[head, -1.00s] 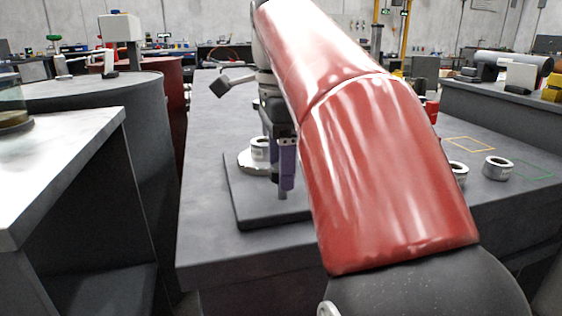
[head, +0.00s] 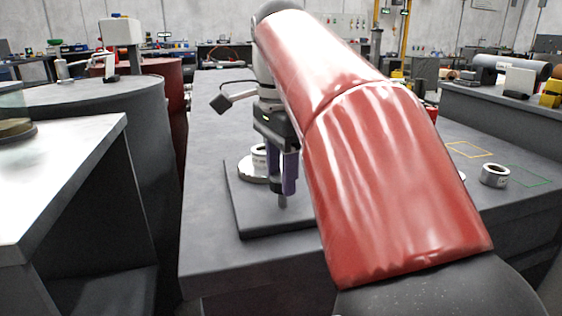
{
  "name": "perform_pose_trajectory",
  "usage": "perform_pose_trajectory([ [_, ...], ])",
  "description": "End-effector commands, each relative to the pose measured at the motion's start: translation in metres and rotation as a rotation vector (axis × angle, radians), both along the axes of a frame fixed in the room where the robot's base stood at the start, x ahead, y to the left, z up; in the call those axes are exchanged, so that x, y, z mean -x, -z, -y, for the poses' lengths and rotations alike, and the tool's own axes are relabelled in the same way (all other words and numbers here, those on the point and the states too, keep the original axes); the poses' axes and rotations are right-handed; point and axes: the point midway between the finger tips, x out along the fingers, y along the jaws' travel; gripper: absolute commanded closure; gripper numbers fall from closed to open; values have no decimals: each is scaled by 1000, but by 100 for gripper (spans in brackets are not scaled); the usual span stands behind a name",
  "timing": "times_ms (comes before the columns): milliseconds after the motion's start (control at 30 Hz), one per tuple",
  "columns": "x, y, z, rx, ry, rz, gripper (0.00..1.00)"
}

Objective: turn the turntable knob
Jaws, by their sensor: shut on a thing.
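The turntable is a dark square base (head: 262,221) on the grey table, with a pale round disc (head: 248,173) on it. A white ring-shaped part (head: 258,154) stands on the disc, partly hidden by my gripper. My gripper (head: 283,190) points down over the front right of the base, its two purple-grey fingers side by side. It is shut on the small grey knob (head: 282,203), which shows just below the fingertips. My red arm hides the right part of the base.
A ring-shaped part (head: 494,174) lies on the right of the table near yellow and green outlined squares. A dark barrel (head: 150,150) and a light-topped counter (head: 60,165) stand to the left. The table's front left is clear.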

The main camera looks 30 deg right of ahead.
Motion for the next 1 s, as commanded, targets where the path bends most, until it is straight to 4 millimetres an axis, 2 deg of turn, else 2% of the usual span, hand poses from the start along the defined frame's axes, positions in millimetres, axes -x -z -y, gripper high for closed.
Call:
perform_pose_trajectory([
  [1000, 2, -3, 0, -1, -964, -1, 85],
])
